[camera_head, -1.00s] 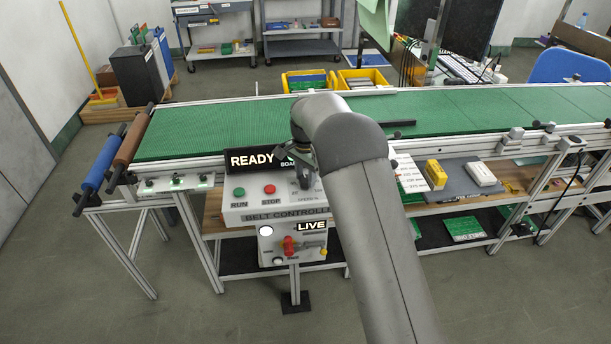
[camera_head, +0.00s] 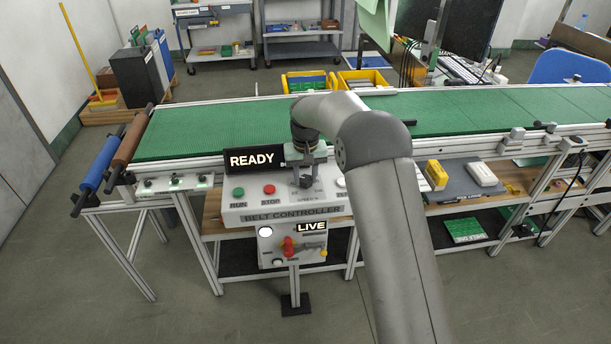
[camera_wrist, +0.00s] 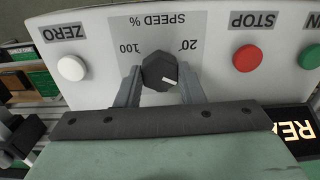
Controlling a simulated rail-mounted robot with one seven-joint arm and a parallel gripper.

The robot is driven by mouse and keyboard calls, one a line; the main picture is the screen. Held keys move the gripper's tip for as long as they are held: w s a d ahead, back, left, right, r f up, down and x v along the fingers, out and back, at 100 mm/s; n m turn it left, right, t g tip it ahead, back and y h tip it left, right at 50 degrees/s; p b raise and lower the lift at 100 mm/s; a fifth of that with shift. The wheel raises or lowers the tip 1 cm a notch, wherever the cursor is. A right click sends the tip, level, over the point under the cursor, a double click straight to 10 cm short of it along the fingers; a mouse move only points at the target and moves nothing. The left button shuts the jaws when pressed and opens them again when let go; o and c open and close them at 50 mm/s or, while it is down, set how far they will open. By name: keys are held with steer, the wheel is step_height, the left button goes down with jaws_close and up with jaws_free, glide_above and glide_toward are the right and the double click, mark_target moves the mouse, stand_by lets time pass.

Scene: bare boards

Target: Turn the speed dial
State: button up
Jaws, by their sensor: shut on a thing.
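The speed dial (camera_wrist: 160,72) is a black, many-sided knob on the grey "SPEED %" plate, between the printed "100" and "20". Its white mark points down and slightly right in the wrist view, where the print is upside down. My gripper (camera_wrist: 160,78) is shut on the dial, one finger against each side. In the head view my gripper (camera_head: 306,170) comes down onto the top of the belt controller (camera_head: 245,213), and the dial (camera_head: 306,183) shows below it. The wrist hides part of the plate's lettering.
A green RUN button (camera_head: 238,191), a red STOP button (camera_wrist: 247,58) and a white ZERO button (camera_wrist: 71,68) flank the dial. The READY display (camera_head: 252,160) stands behind the panel. A red switch (camera_head: 288,247) sits below, beside a LIVE sign. The green conveyor belt (camera_head: 210,130) is empty.

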mark_target(306, 178)
steer(key=n, duration=0.5)
steer(key=shift+r, duration=0.15)
steer(key=n, duration=0.6)
steer(key=shift+w+p, duration=0.1)
steer(key=shift+p, duration=0.2)
steer(key=shift+n, duration=0.4)
steer(key=o, duration=1)
step_height(306, 178, up, 17)
steer(key=shift+r, duration=0.15)
